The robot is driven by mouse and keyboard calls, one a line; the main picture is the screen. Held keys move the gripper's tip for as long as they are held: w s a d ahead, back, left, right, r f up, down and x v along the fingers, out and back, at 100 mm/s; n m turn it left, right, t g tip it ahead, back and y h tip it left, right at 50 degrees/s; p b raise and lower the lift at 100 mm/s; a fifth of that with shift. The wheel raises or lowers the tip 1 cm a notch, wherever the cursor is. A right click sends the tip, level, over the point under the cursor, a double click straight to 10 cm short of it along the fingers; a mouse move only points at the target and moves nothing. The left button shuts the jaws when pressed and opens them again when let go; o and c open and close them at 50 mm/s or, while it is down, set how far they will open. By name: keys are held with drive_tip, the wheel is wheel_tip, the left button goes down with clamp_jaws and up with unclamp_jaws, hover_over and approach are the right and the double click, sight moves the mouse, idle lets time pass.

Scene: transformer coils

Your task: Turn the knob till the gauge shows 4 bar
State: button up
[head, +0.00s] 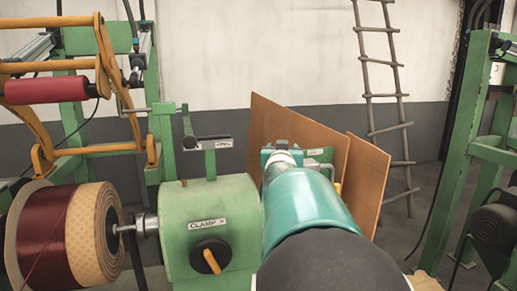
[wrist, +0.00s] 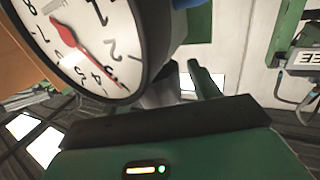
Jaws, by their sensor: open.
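A round white gauge (wrist: 75,45) with a dark rim and black numerals fills the upper left of the wrist view, tilted and cut off by the frame. Its red needle (wrist: 88,55) has its thin tip toward the lower right, near the 3 and 4; I cannot read it exactly. My gripper (wrist: 185,88) is at the lower middle, below and right of the gauge, its green housing in front. It is open, with nothing seen held. I cannot make out the knob for certain. In the head view my arm hides the gauge and gripper.
A green box (head: 186,211) labelled CLAMP, with a black dial and orange handle, stands left of my arm beside a copper-wound coil (head: 50,240). Brown boards (head: 262,120) stand behind my arm. A ladder (head: 379,80) leans on the wall; a green frame (head: 470,160) is at right.

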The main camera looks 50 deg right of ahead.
drive_tip(key=shift+w+d, duration=0.25)
drive_tip(key=shift+d, duration=0.15)
drive_tip(key=shift+c, duration=0.4)
drive_tip(key=c, duration=0.9)
drive_tip(key=shift+s+m+g+h, duration=0.1)
drive_tip(key=shift+m+g+h, duration=0.9)
drive_tip(key=shift+g, duration=0.5)
drive_tip(key=shift+s+m+g+h, duration=0.15)
drive_tip(key=shift+m+g+h, duration=0.15)
drive_tip(key=shift+m+g, duration=0.8)
drive_tip(key=shift+s+m+g+h, duration=0.1)
drive_tip(key=shift+m+g+h, duration=0.2)
drive_tip(key=shift+m+g, duration=0.75)
drive_tip(key=shift+s+d+m+g, duration=0.15)
drive_tip(key=shift+m+g, duration=0.25)
drive_tip(key=shift+g, duration=0.7)
drive_tip(key=shift+s+a+m+g, duration=0.1)
drive_tip(key=shift+m+g, duration=0.25)
drive_tip(key=shift+g, duration=0.7)
